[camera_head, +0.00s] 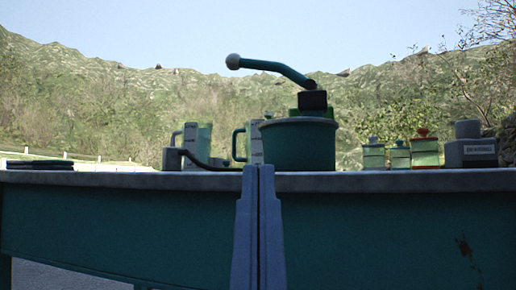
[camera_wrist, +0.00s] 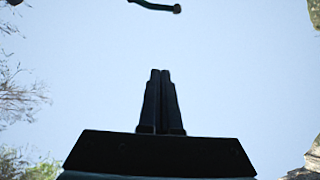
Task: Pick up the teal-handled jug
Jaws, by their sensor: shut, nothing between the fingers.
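One jug (camera_head: 204,136) is left of centre. The other jug (camera_head: 255,143) is nearer the middle, partly hidden by the green drum and my gripper. My gripper (camera_head: 258,168) points upward in front of the table's near edge, its tips at about tabletop height in the picture. In the wrist view my gripper (camera_wrist: 161,72) has its fingers together with nothing between them, against the sky. No jug shows in the wrist view.
A green drum (camera_head: 297,146) with a crank (camera_head: 270,66) above it stands right of my gripper. Several lidded jars (camera_head: 425,150) and a grey labelled box (camera_head: 472,150) stand right. The tabletop (camera_head: 110,178) is mostly clear at left.

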